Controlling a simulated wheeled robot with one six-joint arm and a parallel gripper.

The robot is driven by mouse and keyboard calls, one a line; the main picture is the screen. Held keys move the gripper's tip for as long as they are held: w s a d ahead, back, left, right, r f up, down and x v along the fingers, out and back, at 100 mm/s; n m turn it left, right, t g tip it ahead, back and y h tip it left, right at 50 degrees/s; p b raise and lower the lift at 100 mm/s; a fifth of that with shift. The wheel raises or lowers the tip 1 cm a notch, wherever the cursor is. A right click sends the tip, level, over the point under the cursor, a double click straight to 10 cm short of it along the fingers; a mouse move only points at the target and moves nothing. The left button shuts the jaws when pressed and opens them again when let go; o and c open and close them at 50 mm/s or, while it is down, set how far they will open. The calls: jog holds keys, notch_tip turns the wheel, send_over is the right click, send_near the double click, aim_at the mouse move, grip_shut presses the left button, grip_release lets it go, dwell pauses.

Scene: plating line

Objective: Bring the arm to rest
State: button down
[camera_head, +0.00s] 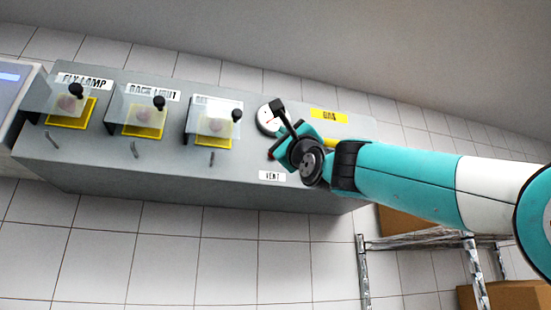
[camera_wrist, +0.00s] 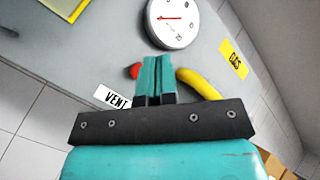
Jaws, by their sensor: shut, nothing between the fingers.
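My arm reaches in from the right in the head view, over the right end of a grey console (camera_head: 180,172). My gripper (camera_head: 284,148) is close to the panel, between the round gauge and the VENT label (camera_head: 271,176). In the wrist view the two teal fingers of my gripper (camera_wrist: 156,62) are together with nothing between them. A yellow handle (camera_wrist: 200,84) is just right of the fingers and a red knob (camera_wrist: 135,71) just left. I cannot tell whether the fingers touch either one.
The white gauge (camera_wrist: 173,22) and yellow GAS label (camera_wrist: 233,59) are beyond the fingers. A metal rack (camera_head: 415,243) with cardboard boxes (camera_head: 505,297) is below my arm.

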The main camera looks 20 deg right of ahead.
dwell(0.6)
jog(key=s+a+f+n+g+b, duration=0.1)
jog(key=a+f+n+g+b, duration=0.3)
jog(key=f, duration=1)
jog(key=f+n+g+y+b, duration=0.1)
jog(key=f+n+g, duration=0.45)
jog(key=f, duration=0.85)
jog(key=s+a+f+n+g+b, duration=0.1)
jog(key=a+f+n+g+b, duration=0.3)
jog(key=f, duration=0.9)
jog(key=s+d+f+n+g+h+b, duration=0.1)
jog(key=s+f+n+g, duration=0.5)
jog(key=s+f, duration=0.7)
jog(key=s+d+f+n+g+h+b, duration=0.1)
jog(key=s+d+f+n+g+b, duration=0.2)
jog(key=s+f+n+g, duration=0.4)
jog(key=s+f+n, duration=0.1)
jog(key=s+f, duration=0.2)
jog(key=f, duration=0.3)
jog(key=s+f+n, duration=0.1)
jog(key=s+f, duration=0.3)
jog(key=f, duration=0.2)
jog(key=shift+f+b, duration=0.2)
jog(key=shift+b, duration=0.2)
jog(key=shift+w+d, duration=0.1)
jog(key=shift+d, duration=0.05)
